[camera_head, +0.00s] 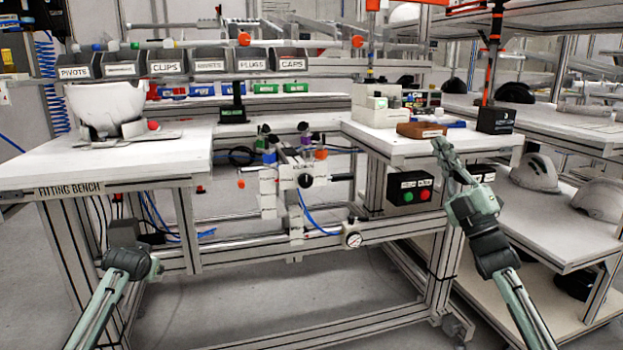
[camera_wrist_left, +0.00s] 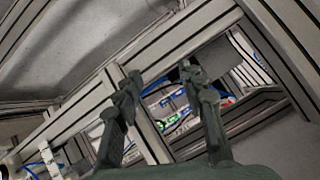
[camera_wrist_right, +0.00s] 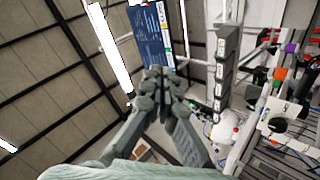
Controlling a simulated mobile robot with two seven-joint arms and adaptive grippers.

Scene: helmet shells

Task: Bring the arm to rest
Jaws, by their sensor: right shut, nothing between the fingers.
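My right gripper (camera_head: 441,147) is raised in front of the right-hand bench, its fingers pointing up. In the right wrist view its fingertips (camera_wrist_right: 158,76) are together with nothing between them. My left arm comes in low at the left of the head view, below and in front of the fitting bench, and its fingers are hard to make out there. In the left wrist view the fingers of my left gripper (camera_wrist_left: 160,82) stand apart, and the gap between them is empty.
The fitting bench (camera_head: 160,155) carries a white helmet shell (camera_head: 105,105). The right-hand bench (camera_head: 480,142) holds a brown block (camera_head: 421,130) and a black box (camera_head: 495,120), close behind my right gripper in the picture. More shells (camera_head: 535,172) lie on a shelf at right.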

